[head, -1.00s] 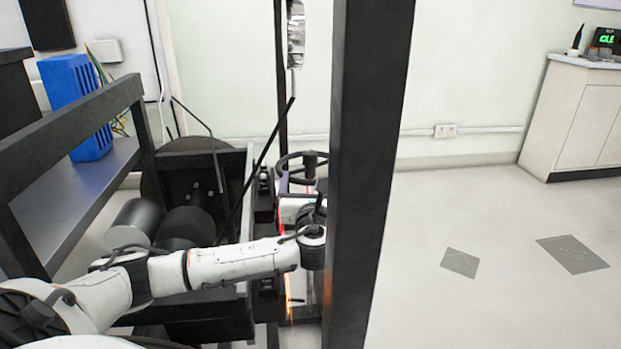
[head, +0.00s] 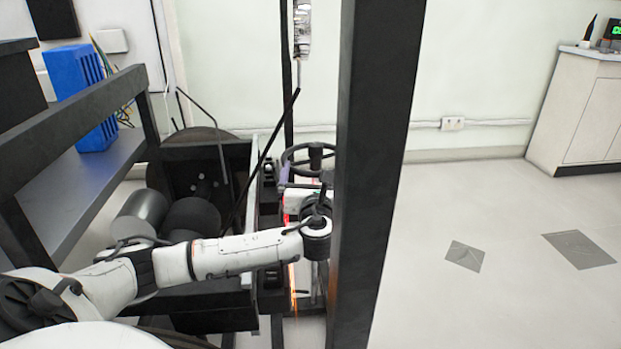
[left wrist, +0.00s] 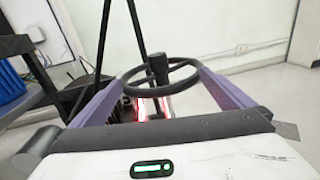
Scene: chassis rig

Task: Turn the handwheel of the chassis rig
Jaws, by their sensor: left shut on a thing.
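The handwheel (head: 315,153) is a black ring with a stubby upright knob, on the rig beside the dark upright post. In the left wrist view the handwheel (left wrist: 165,91) lies level between the two purple fingers. My left gripper (head: 296,186) reaches it from the near side, partly hidden by its own wrist. In the left wrist view my left gripper (left wrist: 160,78) has one finger on each side of the wheel, shut on its rim. The exact finger contact is too small to tell. My right gripper is not in view.
A thick dark post (head: 375,180) stands just right of the wheel and my wrist. A thin slanted black rod (head: 262,160) rises left of it. A blue crate (head: 78,85) sits on the left shelf. The floor (head: 480,220) at right is open.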

